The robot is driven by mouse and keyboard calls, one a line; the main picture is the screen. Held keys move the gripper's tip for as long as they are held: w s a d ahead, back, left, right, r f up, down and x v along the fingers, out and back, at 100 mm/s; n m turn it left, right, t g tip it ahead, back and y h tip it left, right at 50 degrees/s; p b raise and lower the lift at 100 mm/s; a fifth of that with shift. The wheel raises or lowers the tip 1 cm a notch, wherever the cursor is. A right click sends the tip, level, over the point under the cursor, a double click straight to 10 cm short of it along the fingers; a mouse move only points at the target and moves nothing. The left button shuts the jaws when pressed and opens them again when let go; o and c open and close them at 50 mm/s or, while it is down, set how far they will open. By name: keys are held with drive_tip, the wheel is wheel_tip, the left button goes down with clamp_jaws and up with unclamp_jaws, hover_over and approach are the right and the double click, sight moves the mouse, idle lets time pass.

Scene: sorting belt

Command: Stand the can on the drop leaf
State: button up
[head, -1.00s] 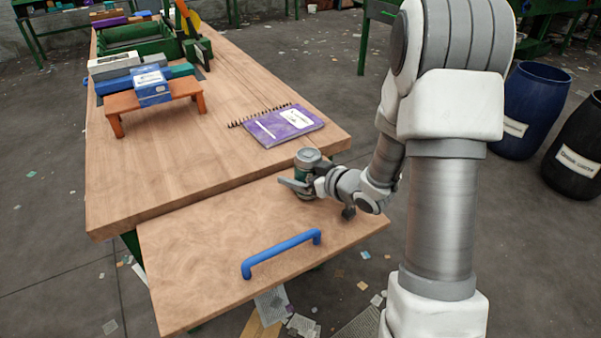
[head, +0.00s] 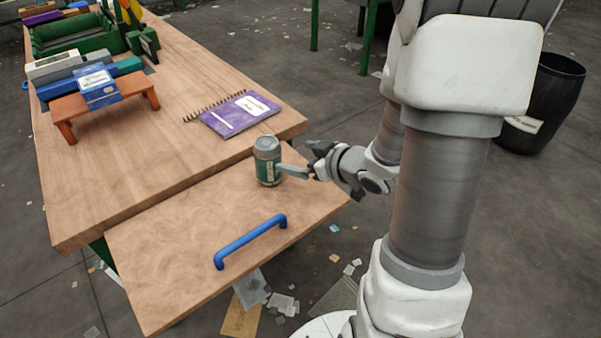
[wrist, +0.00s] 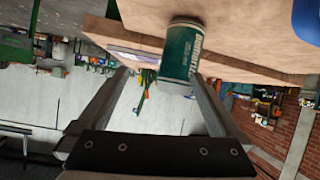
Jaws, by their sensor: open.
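The green can (head: 267,162) with a grey top stands upright on the drop leaf (head: 180,245), near the leaf's back right part by the seam with the table. My gripper (head: 296,160) is open and to the right of the can, with one finger reaching close to it; whether they touch cannot be told. In the wrist view the can (wrist: 182,50) shows beyond the open fingers, with nothing held between them. The drop leaf is raised about level with the tabletop.
A blue handle (head: 250,241) is fixed on the leaf. A purple notebook (head: 238,114) lies on the table (head: 130,165) behind the can. A small orange stand (head: 105,98) with a blue box is at the left. A black barrel (head: 545,105) stands on the floor at right.

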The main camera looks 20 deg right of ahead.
drive_tip(key=s+d+r+m+g+h, duration=0.1)
drive_tip(key=s+r+m+h, duration=0.1)
drive_tip(key=s+r+h, duration=0.3)
drive_tip(key=d+r+m+g+h, duration=0.1)
drive_tip(key=d+r+m+h, duration=0.1)
drive_tip(key=r, duration=0.4)
drive_tip(key=s+a+r+g+y, duration=0.1)
drive_tip(key=s+a+g, duration=0.1)
drive_tip(key=s+a, duration=0.2)
drive_tip(key=s+a+r+m+g+y, duration=0.1)
drive_tip(key=s+a, duration=0.4)
drive_tip(key=s, duration=0.6)
drive_tip(key=shift+s+a+r+m+g+y, duration=0.3)
drive_tip(key=shift+r+g, duration=0.2)
drive_tip(key=shift+r, duration=0.2)
wheel_tip(320, 180, up, 20)
drive_tip(key=p, duration=2)
